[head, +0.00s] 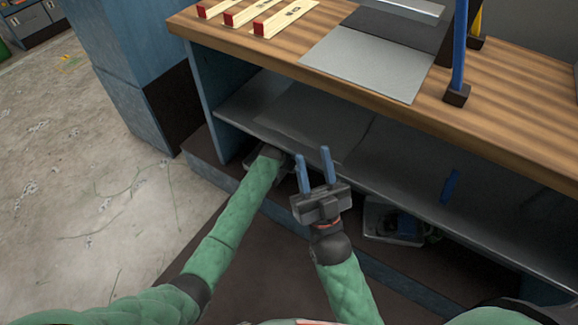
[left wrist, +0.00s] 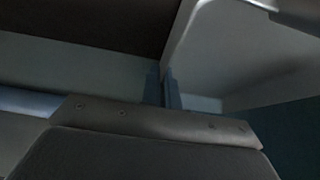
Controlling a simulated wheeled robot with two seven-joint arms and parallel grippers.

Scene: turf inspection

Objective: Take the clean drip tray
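A pale grey tray (left wrist: 235,50) with a rounded rim fills the upper right of the left wrist view. My left gripper (left wrist: 162,88) has its two blue fingers close together, with the tray's thin wall running down between them. In the head view my left arm reaches under the bench shelf, and its fingers are hidden there; a bit of the pale tray (head: 254,160) shows beside the hand. My right gripper (head: 315,170) is open and empty, in front of the shelf edge. Whether the tray is clean cannot be told.
The grey shelf (head: 390,160) overhangs both. The wooden bench top (head: 520,95) holds marked blocks (head: 285,20) and a grey mat (head: 365,65).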

